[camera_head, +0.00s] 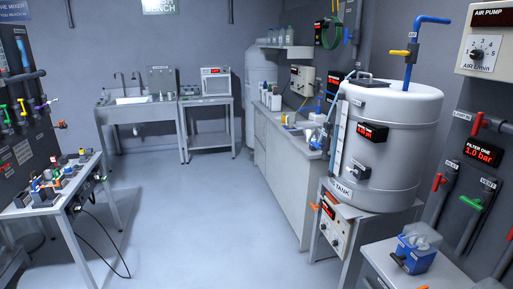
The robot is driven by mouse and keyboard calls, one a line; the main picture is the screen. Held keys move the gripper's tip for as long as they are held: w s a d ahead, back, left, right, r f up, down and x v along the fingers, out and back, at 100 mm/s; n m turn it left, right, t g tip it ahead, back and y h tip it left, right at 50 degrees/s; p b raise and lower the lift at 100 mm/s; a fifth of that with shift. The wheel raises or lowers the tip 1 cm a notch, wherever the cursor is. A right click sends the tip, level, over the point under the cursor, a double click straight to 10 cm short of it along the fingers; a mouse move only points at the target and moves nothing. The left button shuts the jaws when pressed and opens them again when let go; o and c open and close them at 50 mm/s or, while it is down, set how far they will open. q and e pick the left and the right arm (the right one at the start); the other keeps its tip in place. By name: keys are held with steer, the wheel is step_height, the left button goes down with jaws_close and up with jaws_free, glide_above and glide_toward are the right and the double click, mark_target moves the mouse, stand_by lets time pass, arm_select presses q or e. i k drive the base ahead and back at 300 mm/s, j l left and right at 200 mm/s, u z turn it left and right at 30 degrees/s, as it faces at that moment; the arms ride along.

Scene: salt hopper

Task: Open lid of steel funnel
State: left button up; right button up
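I cannot make out a steel funnel for certain in the head view. The largest vessel is a pale grey tank (393,140) on a stand at the right, labelled TANK. Its round top looks closed, and a black handle (374,83) lies on it. A blue pipe (412,62) with a yellow valve handle rises from the top. Neither of my grippers is in view.
A grey counter (283,170) with bottles runs behind the tank. A table (75,189) with small parts stands at the left, with cables hanging to the floor. A sink (135,108) is at the back. A blue device (416,252) sits front right. The middle floor (215,215) is clear.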

mark_target(309, 124)
steer(key=i, duration=3.3)
steer(key=i+z, duration=0.2)
steer(key=i, duration=0.25)
steer(key=i+j+z, duration=0.15)
steer(key=i, duration=0.35)
